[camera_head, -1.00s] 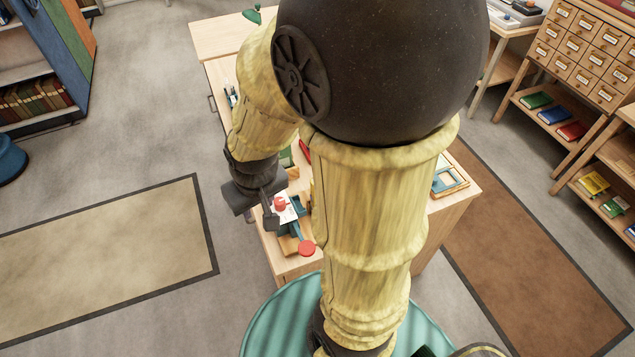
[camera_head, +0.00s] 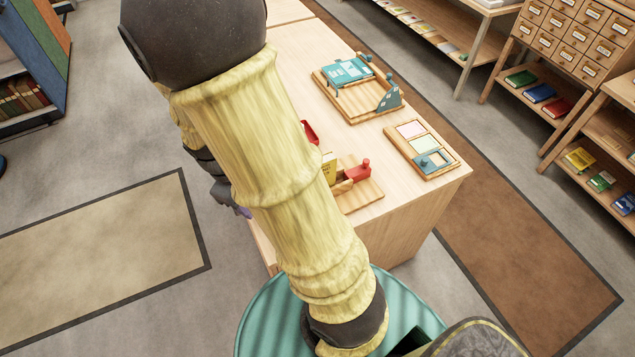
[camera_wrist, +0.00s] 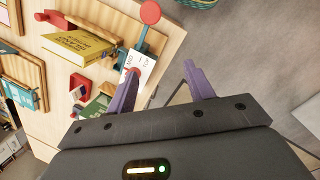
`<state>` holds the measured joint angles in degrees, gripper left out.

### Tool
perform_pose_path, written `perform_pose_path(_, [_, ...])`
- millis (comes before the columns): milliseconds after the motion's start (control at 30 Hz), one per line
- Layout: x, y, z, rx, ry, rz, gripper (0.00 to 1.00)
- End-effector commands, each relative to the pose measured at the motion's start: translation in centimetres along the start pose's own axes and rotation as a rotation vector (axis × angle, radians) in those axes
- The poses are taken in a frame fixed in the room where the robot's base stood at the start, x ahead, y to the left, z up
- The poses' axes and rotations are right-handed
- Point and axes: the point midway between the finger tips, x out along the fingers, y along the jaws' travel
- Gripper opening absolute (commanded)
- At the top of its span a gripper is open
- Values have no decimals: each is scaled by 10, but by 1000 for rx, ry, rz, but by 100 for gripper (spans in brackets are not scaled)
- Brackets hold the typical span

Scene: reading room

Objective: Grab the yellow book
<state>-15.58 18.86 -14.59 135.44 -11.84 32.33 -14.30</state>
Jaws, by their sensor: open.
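A yellow book (camera_wrist: 80,44) with dark lettering on its cover stands on a wooden holder on the desk, at the upper left of the wrist view. In the head view, part of this yellow book (camera_head: 329,168) shows just right of my arm, which hides the rest. My gripper (camera_wrist: 160,80) is open, its two purple fingers apart with nothing gripped between them. It is beside the desk edge, apart from the book, which lies to its left in the wrist view. In the head view my arm mostly hides the gripper.
A white card (camera_wrist: 142,72) and a teal bar with a red knob (camera_wrist: 150,12) are near the left finger. The desk (camera_head: 425,205) also holds a wooden tray (camera_head: 352,112) and a card tray (camera_head: 408,158). Another yellow book (camera_head: 580,158) lies on the right shelf.

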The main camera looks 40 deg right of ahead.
Motion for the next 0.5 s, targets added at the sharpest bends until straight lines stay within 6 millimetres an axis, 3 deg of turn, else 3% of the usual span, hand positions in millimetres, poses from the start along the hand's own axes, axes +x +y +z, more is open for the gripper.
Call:
perform_pose_path(33, [18,3,-6,-78,-67,29,53])
perform_pose_path(233, [56,30,-18,-380,-344,166,53])
perform_pose_path(367, [68,50,-30,-563,-543,277,53])
perform_pose_path(500, [65,67,-47,-717,-743,395,53])
